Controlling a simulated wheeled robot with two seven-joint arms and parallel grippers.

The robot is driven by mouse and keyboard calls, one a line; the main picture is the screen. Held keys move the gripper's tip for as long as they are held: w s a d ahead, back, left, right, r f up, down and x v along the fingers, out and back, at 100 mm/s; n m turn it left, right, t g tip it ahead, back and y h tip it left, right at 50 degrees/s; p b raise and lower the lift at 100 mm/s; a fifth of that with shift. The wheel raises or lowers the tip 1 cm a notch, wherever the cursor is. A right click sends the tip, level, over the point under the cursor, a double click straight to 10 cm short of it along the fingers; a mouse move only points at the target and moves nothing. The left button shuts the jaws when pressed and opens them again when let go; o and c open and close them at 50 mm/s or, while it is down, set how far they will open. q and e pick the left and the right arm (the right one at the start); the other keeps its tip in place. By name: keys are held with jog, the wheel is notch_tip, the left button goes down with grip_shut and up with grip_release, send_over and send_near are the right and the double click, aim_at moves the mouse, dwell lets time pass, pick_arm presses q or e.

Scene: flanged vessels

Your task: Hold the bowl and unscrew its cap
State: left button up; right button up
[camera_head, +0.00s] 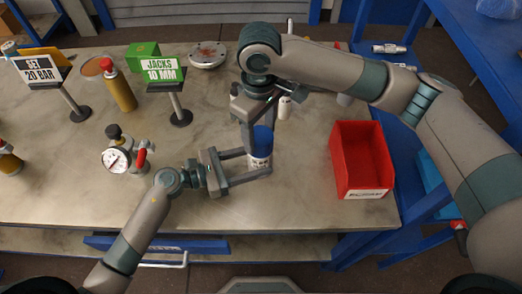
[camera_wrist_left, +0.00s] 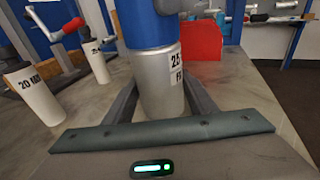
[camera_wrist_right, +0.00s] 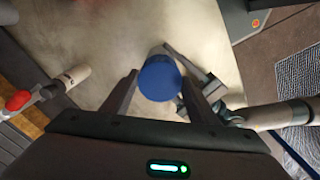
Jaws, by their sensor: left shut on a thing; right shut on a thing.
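The bowl (camera_head: 259,163) is a grey metal cylinder with a white label, upright on the bench; it also shows in the left wrist view (camera_wrist_left: 162,85). Its blue cap (camera_head: 263,138) sits on top and shows from above in the right wrist view (camera_wrist_right: 159,80). My left gripper (camera_head: 258,164) comes in low from the left, its two fingers on either side of the bowl's body, shut on it. My right gripper (camera_head: 262,130) reaches down from above with its fingers at the cap's sides, shut on it. The threads are hidden.
A red bin (camera_head: 360,157) stands to the right. A gauge with a red handle (camera_head: 118,157) stands to the left. A small white cylinder (camera_head: 285,107) stands just behind the bowl. Two signs, "JACKS 10 MM" (camera_head: 161,69) and "SET 20 BAR" (camera_head: 38,68), stand at back left.

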jog(key=o, duration=1.1)
jog(key=shift+m, duration=0.3)
jog(key=m, duration=0.3)
jog(key=shift+m, duration=0.4)
jog(key=m, duration=0.8)
jog(key=shift+m, duration=0.4)
jog(key=m, duration=0.4)
jog(key=shift+c, duration=0.4)
